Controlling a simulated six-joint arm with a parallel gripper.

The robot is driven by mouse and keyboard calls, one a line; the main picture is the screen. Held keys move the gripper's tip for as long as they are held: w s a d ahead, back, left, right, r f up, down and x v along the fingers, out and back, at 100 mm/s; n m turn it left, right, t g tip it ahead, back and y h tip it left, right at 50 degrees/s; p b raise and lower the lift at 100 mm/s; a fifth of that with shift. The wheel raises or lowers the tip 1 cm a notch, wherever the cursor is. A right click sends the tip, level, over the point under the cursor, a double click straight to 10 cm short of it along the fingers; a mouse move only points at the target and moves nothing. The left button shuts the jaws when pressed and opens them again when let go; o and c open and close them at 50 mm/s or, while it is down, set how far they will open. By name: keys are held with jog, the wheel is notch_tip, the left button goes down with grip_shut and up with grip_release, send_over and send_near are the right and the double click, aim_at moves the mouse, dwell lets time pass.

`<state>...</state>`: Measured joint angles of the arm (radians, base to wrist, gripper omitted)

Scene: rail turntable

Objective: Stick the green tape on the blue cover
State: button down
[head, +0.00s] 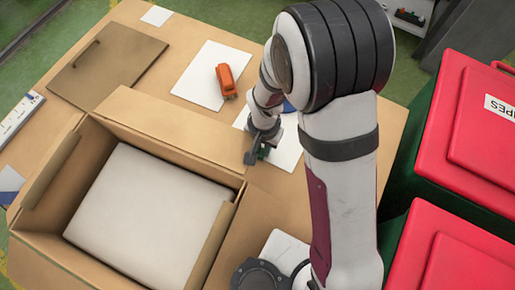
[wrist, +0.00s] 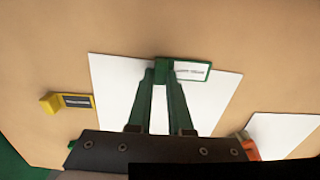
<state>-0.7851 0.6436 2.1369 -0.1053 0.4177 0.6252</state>
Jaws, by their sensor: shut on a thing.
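My gripper (head: 256,156) is low over a white sheet on the table, right of the open cardboard box. In the wrist view its fingertips close on the green tape (wrist: 192,71), a small green piece with a pale label pointing right. A bit of green also shows at the fingertips in the head view (head: 265,152). I cannot tell whether the tape touches the sheet. No blue cover is clearly visible; a small blue patch (head: 289,106) shows beside my arm, mostly hidden.
The open box (head: 170,136) holds a pale padded item (head: 145,208). An orange object (head: 227,82) lies on another white sheet (head: 200,67). A yellow piece with a dark label (wrist: 62,102) lies left of my gripper. Red-lidded bins (head: 470,130) stand right of the table.

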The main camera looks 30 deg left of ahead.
aim_at(262, 150)
jog(key=shift+r, duration=0.5)
notch_tip(262, 150, up, 3)
jog(key=shift+r, duration=0.1)
jog(key=w+d+r, duration=0.3)
jog(key=d+r, duration=0.3)
jog(key=d, duration=0.4)
jog(key=w+a+m, duration=0.5)
jog(key=a+m, duration=0.2)
jog(key=m, duration=1)
jog(key=w+a+f+m, duration=0.1)
jog(key=w+a+m, duration=0.5)
jog(key=m, duration=1.2)
jog(key=shift+w+a+f, duration=0.15)
jog(key=shift+a, duration=1.05)
